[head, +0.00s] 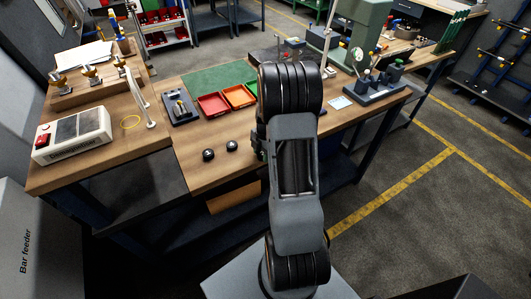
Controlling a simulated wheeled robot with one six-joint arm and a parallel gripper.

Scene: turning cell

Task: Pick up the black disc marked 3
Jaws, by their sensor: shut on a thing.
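Two small black discs, a left one (208,155) and a right one (232,146), lie apart near the front edge of the wooden bench (205,178). Their markings are too small to read. My gripper (259,149) shows only as a dark sliver at the left side of my arm, just right of the right disc and apart from it. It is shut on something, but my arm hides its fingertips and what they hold.
Red (212,105) and orange (239,96) trays stand behind the discs, near a green mat (214,79). A dark fixture (181,109) stands left of the trays. A white-and-grey box (72,136) is on the left bench. Bare wood surrounds the two discs.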

